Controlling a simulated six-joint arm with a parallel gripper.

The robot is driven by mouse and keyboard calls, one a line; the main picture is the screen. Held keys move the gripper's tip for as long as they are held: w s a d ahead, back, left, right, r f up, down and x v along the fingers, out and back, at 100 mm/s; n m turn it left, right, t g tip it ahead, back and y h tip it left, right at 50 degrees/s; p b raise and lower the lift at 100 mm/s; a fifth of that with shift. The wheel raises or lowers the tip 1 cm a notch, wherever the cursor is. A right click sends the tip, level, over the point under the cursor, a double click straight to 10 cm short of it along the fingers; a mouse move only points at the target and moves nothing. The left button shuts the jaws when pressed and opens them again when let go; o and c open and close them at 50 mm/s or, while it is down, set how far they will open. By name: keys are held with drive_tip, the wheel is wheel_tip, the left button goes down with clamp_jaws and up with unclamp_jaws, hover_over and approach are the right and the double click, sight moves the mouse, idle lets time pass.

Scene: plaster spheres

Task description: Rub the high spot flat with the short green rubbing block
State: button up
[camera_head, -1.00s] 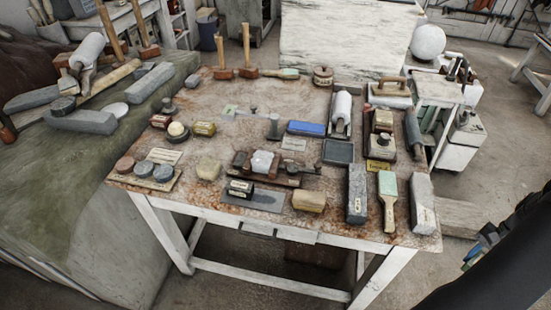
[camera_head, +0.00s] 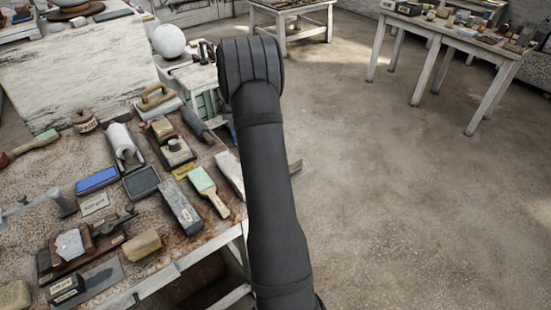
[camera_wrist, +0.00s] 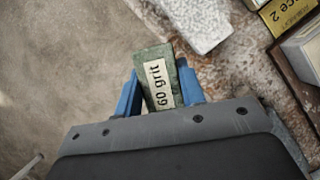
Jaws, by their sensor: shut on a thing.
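In the wrist view my gripper (camera_wrist: 163,95) has its blue fingers shut on a green rubbing block (camera_wrist: 157,62) with a pale "60 grit" label. The block sticks out past the fingertips, over the floor beside the table edge. In the head view my dark arm stands in the middle, and the gripper and block are hidden. A large white plaster sphere (camera_head: 168,41) sits at the upper left, beyond the work table. I cannot make out a high spot on it.
The work table (camera_head: 60,160) at left is crowded with tools, including a green-faced paddle (camera_head: 203,182), a grey bar (camera_head: 180,205) and a blue block (camera_head: 97,180). A pale slab (camera_wrist: 200,20) lies near its edge. Open floor is at right, with another laden table (camera_head: 465,35) behind.

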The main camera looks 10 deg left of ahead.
drive_tip(key=s+a+r, duration=0.1)
drive_tip(key=s+a, duration=0.2)
drive_tip(key=a, duration=0.3)
drive_tip(key=s+a+r, duration=0.2)
drive_tip(key=a, duration=0.4)
wheel_tip(320, 180, up, 3)
drive_tip(key=m+y, duration=0.1)
drive_tip(key=m, duration=0.2)
hover_over(60, 253)
drive_tip(key=w, duration=0.2)
drive_tip(key=shift+s+f, duration=0.2)
drive_tip(key=shift+f, duration=3.05)
drive_tip(key=shift+f, duration=0.25)
